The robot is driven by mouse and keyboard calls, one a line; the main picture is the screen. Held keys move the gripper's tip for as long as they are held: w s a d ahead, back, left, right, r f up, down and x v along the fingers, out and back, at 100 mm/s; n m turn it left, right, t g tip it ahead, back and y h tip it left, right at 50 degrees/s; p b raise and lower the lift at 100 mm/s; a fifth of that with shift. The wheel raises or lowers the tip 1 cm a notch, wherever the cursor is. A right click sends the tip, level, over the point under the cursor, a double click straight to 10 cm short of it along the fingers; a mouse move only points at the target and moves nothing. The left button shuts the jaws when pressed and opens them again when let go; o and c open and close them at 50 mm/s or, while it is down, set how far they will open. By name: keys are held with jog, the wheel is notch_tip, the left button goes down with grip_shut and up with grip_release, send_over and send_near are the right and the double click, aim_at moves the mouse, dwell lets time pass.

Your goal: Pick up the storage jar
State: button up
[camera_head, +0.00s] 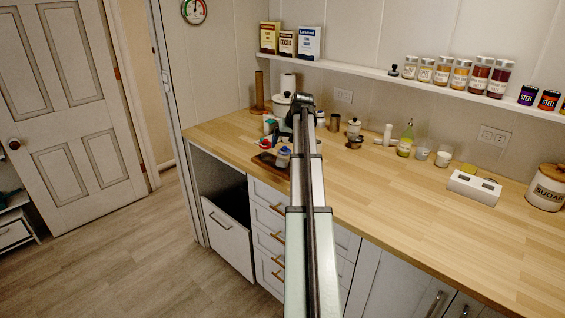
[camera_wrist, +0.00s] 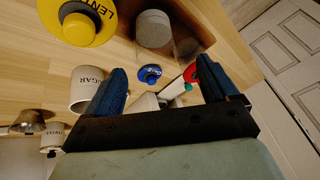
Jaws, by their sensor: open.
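My gripper (camera_wrist: 165,76) is open, its two blue fingers apart, with no thing clearly held between them. In the head view its end (camera_head: 300,103) is over the far left of the counter, partly hidden by my arm. Several jars show in the wrist view: a yellow-lidded one marked LENTI… (camera_wrist: 82,28) at the upper left, and a grey-lidded clear one (camera_wrist: 153,28) at the top. A blue-lidded item (camera_wrist: 150,74) and a red-lidded one (camera_wrist: 190,72) show beyond the fingers. I cannot tell which is the storage jar.
A white canister marked …GAR (camera_wrist: 88,85) stands beside the left finger in the wrist view. The wooden counter (camera_head: 400,188) is mostly clear at the front right. A SUGAR canister (camera_head: 548,188) stands far right. A shelf (camera_head: 390,75) with spice jars runs along the wall.

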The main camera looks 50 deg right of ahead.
aim_at(283, 159)
jog(key=x, duration=0.5)
jog(key=shift+s+f, duration=0.15)
jog(key=shift+s, duration=0.15)
